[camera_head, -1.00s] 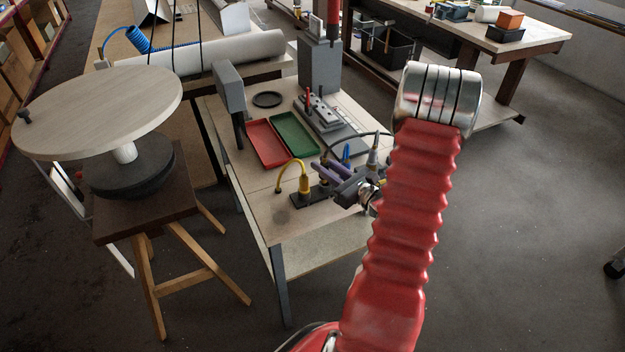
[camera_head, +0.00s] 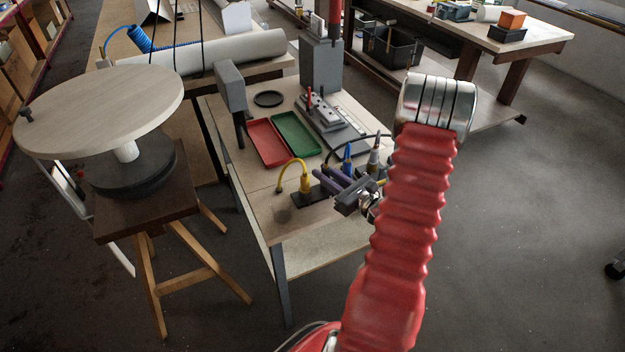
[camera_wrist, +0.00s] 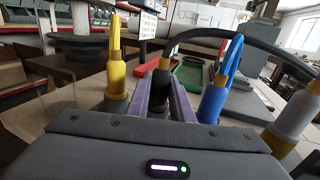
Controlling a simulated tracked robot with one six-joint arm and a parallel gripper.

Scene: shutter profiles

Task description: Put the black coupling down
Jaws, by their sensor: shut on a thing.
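In the wrist view my gripper (camera_wrist: 164,98) has its two purple fingers closed on the black coupling (camera_wrist: 160,88). The coupling stands roughly upright, with a brass collar and a black hose (camera_wrist: 205,33) arching to the right. In the head view my gripper (camera_head: 334,180) is low over the near part of the workbench; the coupling is largely hidden there. Whether its lower end touches anything cannot be told. A yellow coupling (camera_wrist: 116,77) stands left of the fingers and a blue one (camera_wrist: 213,98) to the right.
A grey coupling (camera_wrist: 292,115) stands farther right, close to the blue one. Red (camera_head: 266,142) and green (camera_head: 296,133) trays lie behind on the bench (camera_head: 238,165). A grey fixture (camera_head: 335,125) is beyond. Bare bench top lies left of the yellow coupling (camera_head: 305,181).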

